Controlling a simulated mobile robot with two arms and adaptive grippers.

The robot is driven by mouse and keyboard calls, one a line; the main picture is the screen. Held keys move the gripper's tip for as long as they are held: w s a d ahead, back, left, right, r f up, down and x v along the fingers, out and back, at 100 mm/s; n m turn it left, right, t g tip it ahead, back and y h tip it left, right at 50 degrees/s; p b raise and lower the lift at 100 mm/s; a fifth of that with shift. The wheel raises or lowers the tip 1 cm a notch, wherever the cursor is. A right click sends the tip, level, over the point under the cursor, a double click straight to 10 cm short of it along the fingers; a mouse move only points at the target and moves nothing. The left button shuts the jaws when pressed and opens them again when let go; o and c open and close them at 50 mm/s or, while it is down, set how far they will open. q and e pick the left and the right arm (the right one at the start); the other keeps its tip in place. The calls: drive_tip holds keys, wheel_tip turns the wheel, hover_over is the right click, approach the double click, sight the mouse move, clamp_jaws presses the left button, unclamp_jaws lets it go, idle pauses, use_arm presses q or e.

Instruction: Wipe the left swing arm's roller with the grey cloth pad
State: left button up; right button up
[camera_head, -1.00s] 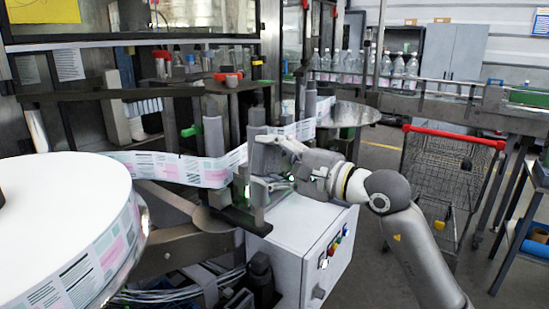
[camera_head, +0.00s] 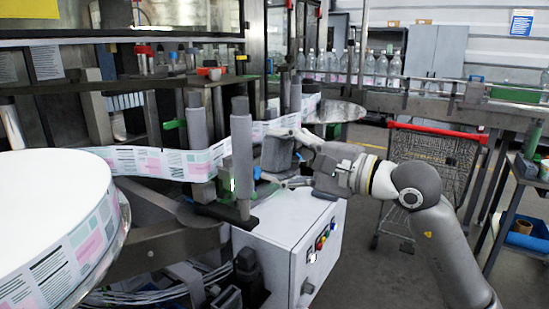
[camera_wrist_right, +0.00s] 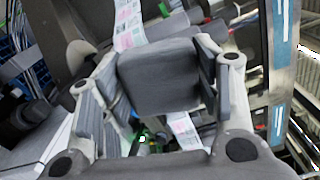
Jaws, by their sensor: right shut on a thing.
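My right gripper (camera_head: 281,157) is shut on the grey cloth pad (camera_head: 277,153). In the right wrist view the pad (camera_wrist_right: 160,76) sits as a rounded grey block between the two fingers. A tall grey upright roller (camera_head: 242,150) stands just left of the pad, on a dark arm (camera_head: 222,212). A second grey roller (camera_head: 196,128) stands farther left, partly behind the label web. I cannot tell for sure which one belongs to the left swing arm, nor whether the pad touches the nearer roller; a narrow gap seems to show. My left gripper is not in view.
A large white label reel (camera_head: 50,205) fills the left front. Its printed label web (camera_head: 150,163) runs right past the rollers. A white control box (camera_head: 285,250) with buttons stands below my right gripper. A shopping cart (camera_head: 430,165) and a bottle conveyor (camera_head: 420,106) are at the right.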

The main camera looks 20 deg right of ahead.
drive_tip(key=shift+b+v, duration=0.7)
drive_tip(key=shift+v, duration=0.2)
drive_tip(key=shift+s+d+f, duration=0.1)
drive_tip(key=shift+s+d, duration=0.3)
drive_tip(key=shift+s, duration=0.1)
